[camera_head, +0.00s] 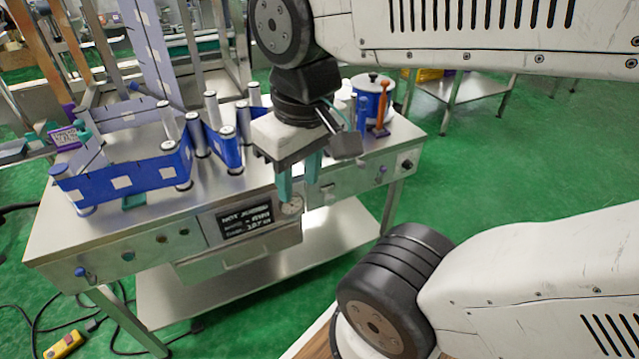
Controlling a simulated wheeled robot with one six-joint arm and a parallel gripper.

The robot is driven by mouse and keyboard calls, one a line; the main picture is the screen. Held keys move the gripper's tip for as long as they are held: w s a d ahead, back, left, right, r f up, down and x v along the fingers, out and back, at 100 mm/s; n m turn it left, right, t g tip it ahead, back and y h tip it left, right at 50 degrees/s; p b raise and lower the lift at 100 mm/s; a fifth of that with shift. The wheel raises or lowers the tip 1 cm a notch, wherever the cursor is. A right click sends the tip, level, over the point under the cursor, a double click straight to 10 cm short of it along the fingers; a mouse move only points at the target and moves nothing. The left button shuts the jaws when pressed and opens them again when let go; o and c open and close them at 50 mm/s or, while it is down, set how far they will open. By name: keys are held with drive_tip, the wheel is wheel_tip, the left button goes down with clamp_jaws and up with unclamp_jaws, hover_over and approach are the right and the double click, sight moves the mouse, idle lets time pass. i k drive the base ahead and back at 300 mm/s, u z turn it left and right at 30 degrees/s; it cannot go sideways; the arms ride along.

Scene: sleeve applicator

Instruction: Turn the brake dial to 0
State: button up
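My gripper (299,190) points down in front of the steel machine's front panel. Its two teal fingers are apart with nothing seen between them. A pale round dial (291,208) sits on the panel just right of the black display, close below the left fingertip. Its marks are too small to read, and I cannot tell whether the finger touches it. The display (245,218) shows white text whose first line seems to read "NOT RUNNING"; the smaller lines are unclear. A black knob (407,164) is at the panel's right end. No label shows which control is the brake dial.
Blue web (128,181) runs around upright rollers on the machine top. A blue-sided reel (373,99) and an orange post (382,117) stand at its right. A drawer (240,255) juts below the display. Green floor is open at right; cables and a yellow pendant (63,345) lie lower left.

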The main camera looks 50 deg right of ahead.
sight(406, 165)
drive_tip(key=u, duration=0.95)
drive_tip(key=k, duration=0.25)
drive_tip(key=z, duration=2.1)
